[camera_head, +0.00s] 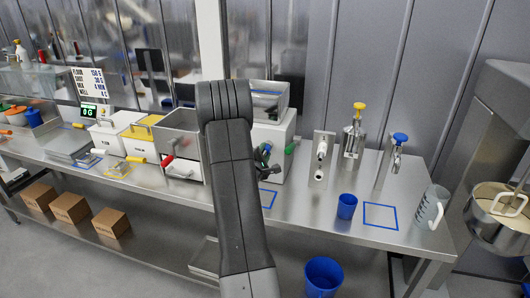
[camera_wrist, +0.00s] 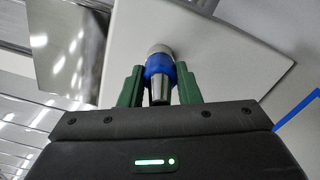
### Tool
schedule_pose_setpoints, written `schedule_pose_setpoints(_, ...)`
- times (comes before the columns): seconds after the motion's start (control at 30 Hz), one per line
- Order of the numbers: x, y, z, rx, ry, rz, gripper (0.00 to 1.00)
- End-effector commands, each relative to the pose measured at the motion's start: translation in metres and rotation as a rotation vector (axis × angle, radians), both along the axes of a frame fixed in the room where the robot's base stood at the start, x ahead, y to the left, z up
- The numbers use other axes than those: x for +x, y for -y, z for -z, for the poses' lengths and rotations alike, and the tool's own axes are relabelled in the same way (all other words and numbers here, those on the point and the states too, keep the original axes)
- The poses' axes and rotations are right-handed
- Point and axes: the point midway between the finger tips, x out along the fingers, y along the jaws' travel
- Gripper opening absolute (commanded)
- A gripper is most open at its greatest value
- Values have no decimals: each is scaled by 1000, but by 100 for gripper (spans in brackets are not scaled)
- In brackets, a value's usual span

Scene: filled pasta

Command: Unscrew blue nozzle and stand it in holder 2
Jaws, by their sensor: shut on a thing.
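In the wrist view the blue nozzle (camera_wrist: 160,64) has a blue collar and a tapered metal tip pointing toward me. It sits at a round metal outlet on a pale machine face (camera_wrist: 220,40). My gripper (camera_wrist: 158,82) has its two green fingers on either side of the collar and is shut on it. Whether the thread is engaged cannot be told. In the head view my gripper (camera_head: 265,160) is partly hidden by my arm, in front of the white machine (camera_head: 278,135); the nozzle is not clear there. I cannot identify holder 2.
A metal stand with white tubes (camera_head: 320,155) is right of the machine. Yellow-topped (camera_head: 353,140) and blue-topped (camera_head: 393,155) dispensers stand farther right.

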Motion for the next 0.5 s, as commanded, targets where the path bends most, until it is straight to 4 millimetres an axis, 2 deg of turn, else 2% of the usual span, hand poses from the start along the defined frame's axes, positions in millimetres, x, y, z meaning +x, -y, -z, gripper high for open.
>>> schedule_pose_setpoints(0.5, 0, 0, -1, -447, -145, 1, 6)
